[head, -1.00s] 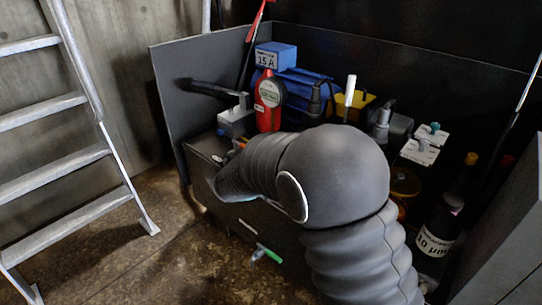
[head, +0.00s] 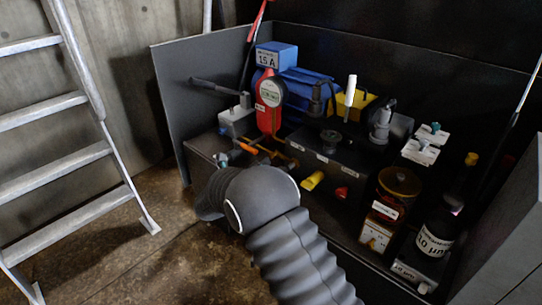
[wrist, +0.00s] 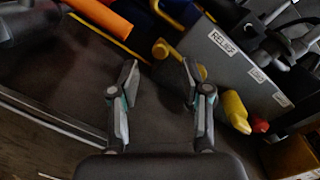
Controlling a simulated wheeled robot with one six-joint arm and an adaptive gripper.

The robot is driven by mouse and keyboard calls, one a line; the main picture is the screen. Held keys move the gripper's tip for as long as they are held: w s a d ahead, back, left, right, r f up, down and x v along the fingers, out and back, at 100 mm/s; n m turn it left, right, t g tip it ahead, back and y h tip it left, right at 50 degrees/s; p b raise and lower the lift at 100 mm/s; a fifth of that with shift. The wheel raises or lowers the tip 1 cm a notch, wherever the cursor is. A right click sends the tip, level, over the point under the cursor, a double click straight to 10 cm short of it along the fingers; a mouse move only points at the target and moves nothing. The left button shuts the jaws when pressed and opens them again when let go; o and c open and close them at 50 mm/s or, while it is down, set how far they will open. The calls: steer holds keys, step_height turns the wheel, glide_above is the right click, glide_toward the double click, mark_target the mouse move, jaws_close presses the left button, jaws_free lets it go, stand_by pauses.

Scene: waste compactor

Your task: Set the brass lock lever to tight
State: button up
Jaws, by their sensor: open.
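A slim brass-coloured lever (wrist: 165,49) shows in the wrist view beside the block marked RELIEF, just beyond my fingertips; its rounded end lies near the right fingertip. I take this to be the lock lever, but no "tight" mark is readable. In the head view, brass-coloured pieces (head: 281,156) show at the block's left end, too small to tell apart. My gripper (wrist: 160,70) is open and empty, its two fingers apart over a dark surface.
An orange handle (wrist: 100,16) lies near the left finger; it also shows in the head view (head: 262,147). The valve block (head: 330,155) carries a yellow knob (head: 313,180) and a red one (head: 341,193). A ladder (head: 75,130) is at left.

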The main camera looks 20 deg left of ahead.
mark_target(270, 157)
steer(key=x, duration=0.6)
steer(key=shift+w+d, duration=0.15)
steer(key=shift+w, duration=0.2)
jaws_close()
